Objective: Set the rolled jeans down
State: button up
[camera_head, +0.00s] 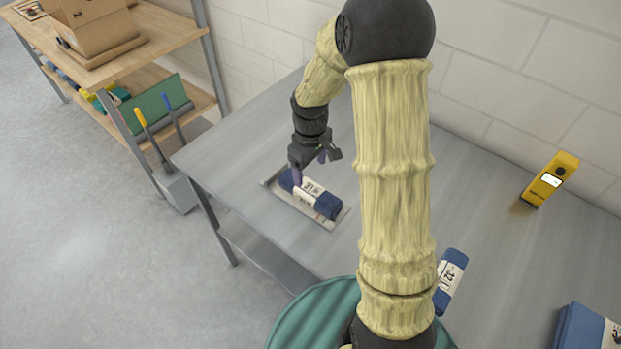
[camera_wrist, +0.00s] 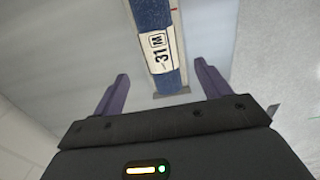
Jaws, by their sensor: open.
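A dark blue roll of jeans (camera_head: 319,196) with a white label band lies on a thin grey tray (camera_head: 335,222) on the metal table. The roll also shows in the wrist view (camera_wrist: 153,16), its label reading "31 M". My gripper (camera_head: 314,176) is just above the far left part of this roll. In the wrist view, its two purple fingers (camera_wrist: 163,82) stand wide apart, one on each side of the roll's line, with nothing held between them. A second blue roll with a white label (camera_head: 451,283) lies right of my arm, partly hidden by it.
A yellow device (camera_head: 549,180) stands near the wall at the right. Folded blue jeans (camera_head: 577,328) lie at the lower right. A round green object (camera_head: 310,315) is at the front. A shelf (camera_head: 160,32) with cardboard boxes stands at the left. The table's left part is clear.

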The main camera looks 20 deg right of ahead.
jog(key=shift+r, duration=0.45)
jog(key=s+r+m+t, duration=0.1)
jog(key=s+r+m, duration=0.2)
jog(key=s, duration=0.4)
jog(key=s+r+m+t, duration=0.1)
jog(key=s+r+m, duration=0.2)
jog(key=s, duration=0.4)
jog(key=shift+s+m+t, duration=0.2)
jog(key=shift+m+t, duration=0.1)
jog(key=shift+m, duration=0.3)
